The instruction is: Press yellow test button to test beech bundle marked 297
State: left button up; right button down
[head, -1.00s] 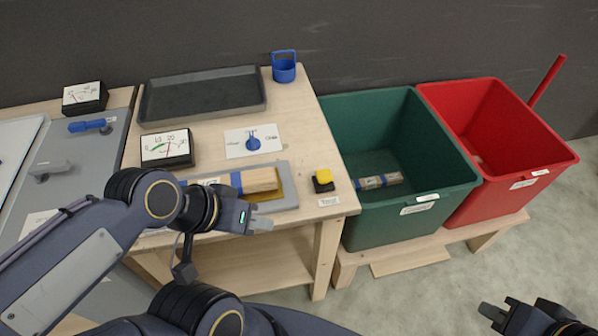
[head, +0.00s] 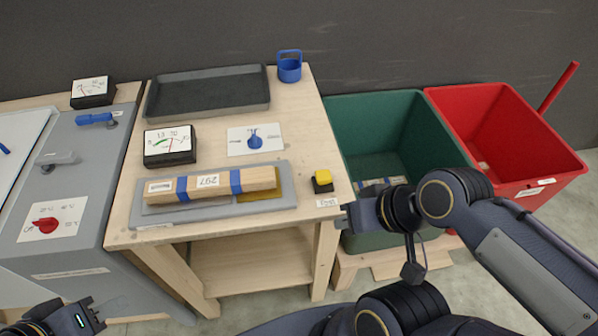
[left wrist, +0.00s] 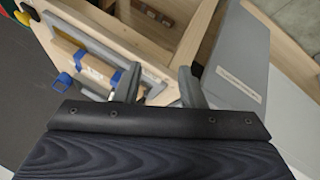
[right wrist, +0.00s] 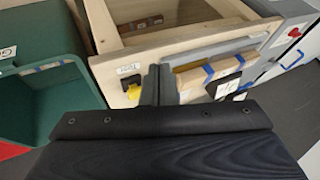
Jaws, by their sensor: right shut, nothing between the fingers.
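The beech bundle (head: 215,185), marked 297 and bound with blue bands, lies on a grey tray-like fixture (head: 285,194) on the wooden bench. The yellow test button (head: 322,175) sits on a black base near the bench's right edge. It also shows in the right wrist view (right wrist: 135,92), just left of the fingers. My right gripper (head: 346,218) is shut and empty at the bench's front right corner, close to the button; contact is not visible. It also shows in the right wrist view (right wrist: 159,72). My left gripper (head: 90,315) is open and empty at the lower left, away from the bench.
A meter (head: 170,146), a dial card (head: 255,141), a black tray (head: 208,92) and a blue holder (head: 290,67) stand on the bench. Green (head: 395,120) and red (head: 500,130) bins stand to the right. A grey cabinet (head: 75,180) stands left.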

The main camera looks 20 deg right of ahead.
pick_arm(q)
jog(key=o, duration=0.3)
jog(key=shift+r, duration=0.2)
jog(key=shift+o, duration=1.4)
notch_tip(320, 180, up, 4)
jog(key=p, duration=0.4)
jog(key=shift+r+p, duration=0.2)
jog(key=shift+p, duration=0.2)
pick_arm(e)
notch_tip(320, 180, up, 4)
jog(key=n+g+h+p, duration=0.2)
jog(key=n+h+p, duration=0.9)
jog(key=n, duration=0.4)
send_over(320, 178)
jog(key=b, duration=0.1)
jog(key=h, duration=0.1)
pick_arm(q)
notch_tip(320, 178, up, 10)
jog(key=shift+f, duration=0.2)
pick_arm(e)
jog(key=shift+r, duration=0.1)
notch_tip(320, 178, down, 8)
jog(key=b, duration=0.6)
jog(key=shift+r, duration=0.2)
pick_arm(q)
notch_tip(320, 178, down, 7)
jog(key=b, duration=0.1)
pick_arm(e)
jog(key=shift+f, duration=0.65)
